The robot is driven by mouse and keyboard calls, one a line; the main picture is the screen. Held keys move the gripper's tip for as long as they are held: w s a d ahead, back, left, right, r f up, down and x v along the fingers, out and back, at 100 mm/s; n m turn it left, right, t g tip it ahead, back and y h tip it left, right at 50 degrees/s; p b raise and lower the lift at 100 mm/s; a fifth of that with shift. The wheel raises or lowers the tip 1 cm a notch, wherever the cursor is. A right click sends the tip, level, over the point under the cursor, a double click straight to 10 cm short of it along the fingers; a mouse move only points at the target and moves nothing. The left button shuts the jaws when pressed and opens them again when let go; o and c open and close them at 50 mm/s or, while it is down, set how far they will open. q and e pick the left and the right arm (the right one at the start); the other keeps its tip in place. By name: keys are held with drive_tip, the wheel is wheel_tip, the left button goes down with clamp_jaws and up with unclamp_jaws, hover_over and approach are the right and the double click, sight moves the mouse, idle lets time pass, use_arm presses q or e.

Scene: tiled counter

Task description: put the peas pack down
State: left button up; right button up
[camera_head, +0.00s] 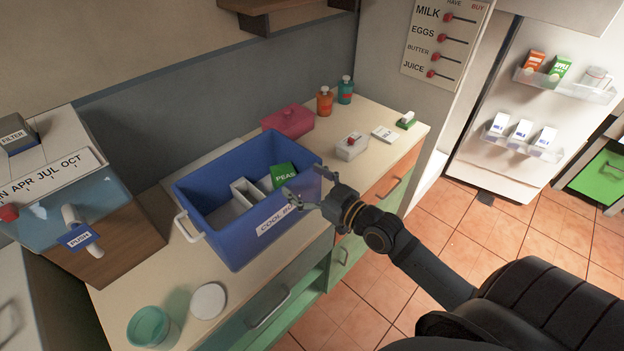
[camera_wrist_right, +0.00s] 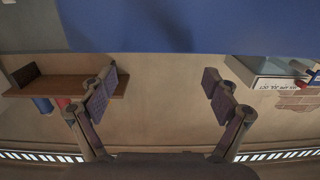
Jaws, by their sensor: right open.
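The green peas pack (camera_head: 283,174), marked PEAS, stands inside the blue cool box (camera_head: 216,172), toward its right end beside a white divider. My right gripper (camera_head: 303,195) is at the box's front right corner in the head view, apart from the pack. It is open, and in the right wrist view its two fingers (camera_wrist_right: 161,97) are spread with nothing between them. The blue surface at the top of the wrist view appears to be the cool box. My left gripper is in neither view.
A pink container (camera_head: 288,121), orange bottle (camera_head: 324,101) and teal bottle (camera_head: 345,90) stand behind the box. A small white tub (camera_head: 351,147) is to its right. A green cup (camera_head: 150,327) and white disc (camera_head: 208,301) lie front left. An open fridge (camera_head: 540,110) is at right.

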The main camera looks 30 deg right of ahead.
use_arm(q)
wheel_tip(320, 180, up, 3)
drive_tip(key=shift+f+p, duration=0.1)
drive_tip(key=shift+p, duration=0.8)
use_arm(e)
drive_tip(key=v, duration=0.3)
drive_tip(key=shift+a+r, duration=0.1)
drive_tip(key=shift+w, duration=0.15)
